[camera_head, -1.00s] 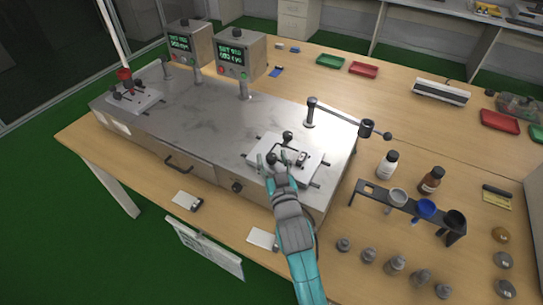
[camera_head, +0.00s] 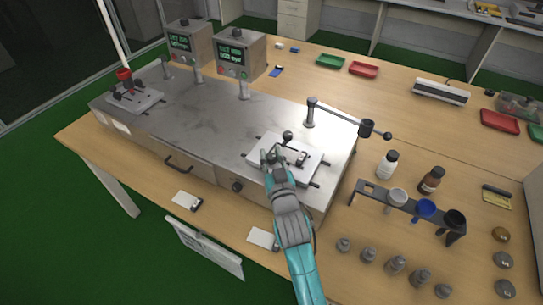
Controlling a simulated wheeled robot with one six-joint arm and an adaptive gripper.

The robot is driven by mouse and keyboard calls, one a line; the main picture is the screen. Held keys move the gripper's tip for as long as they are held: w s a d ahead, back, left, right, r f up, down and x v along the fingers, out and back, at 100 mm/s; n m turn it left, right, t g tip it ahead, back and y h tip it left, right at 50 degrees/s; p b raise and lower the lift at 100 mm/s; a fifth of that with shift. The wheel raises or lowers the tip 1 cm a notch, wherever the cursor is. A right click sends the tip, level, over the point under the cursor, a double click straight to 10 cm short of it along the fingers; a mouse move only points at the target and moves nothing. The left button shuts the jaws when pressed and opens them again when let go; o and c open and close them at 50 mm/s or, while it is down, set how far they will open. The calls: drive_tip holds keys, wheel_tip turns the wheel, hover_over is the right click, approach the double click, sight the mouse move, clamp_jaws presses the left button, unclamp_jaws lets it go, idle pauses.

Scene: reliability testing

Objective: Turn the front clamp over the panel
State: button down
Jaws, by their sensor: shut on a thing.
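The white panel (camera_head: 313,165) lies on the fixture at the right end of the metal test bench. The front clamp is at the panel's near left edge; its knob is mostly hidden by my gripper (camera_head: 271,159). My gripper comes in from the near side and is shut on the front clamp. Another clamp with a round black knob (camera_head: 288,135) stands at the back of the panel. A small dark part (camera_head: 302,158) sits on the panel's right half. The exact angle of the front clamp is too small to tell.
A post with a horizontal bar (camera_head: 345,115) stands just behind the fixture. Two control boxes (camera_head: 240,55) stand at the back of the bench. A cup rack (camera_head: 408,207), bottles and several weights stand on the table to the right.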

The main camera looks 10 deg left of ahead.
drive_tip(key=shift+a+m+t+h, duration=0.1)
drive_tip(key=shift+m+t+h, duration=0.4)
drive_tip(key=shift+m+h, duration=0.95)
drive_tip(key=shift+h, duration=0.95)
drive_tip(key=shift+m+h, duration=0.95)
drive_tip(key=shift+h, duration=0.35)
drive_tip(key=shift+m+h, duration=0.7)
drive_tip(key=shift+h, duration=0.4)
drive_tip(key=c, duration=0.8)
unclamp_jaws()
drive_tip(key=shift+s, duration=0.1)
drive_tip(key=s+a, duration=0.2)
drive_tip(key=s, duration=0.9)
drive_tip(key=shift+s, duration=0.35)
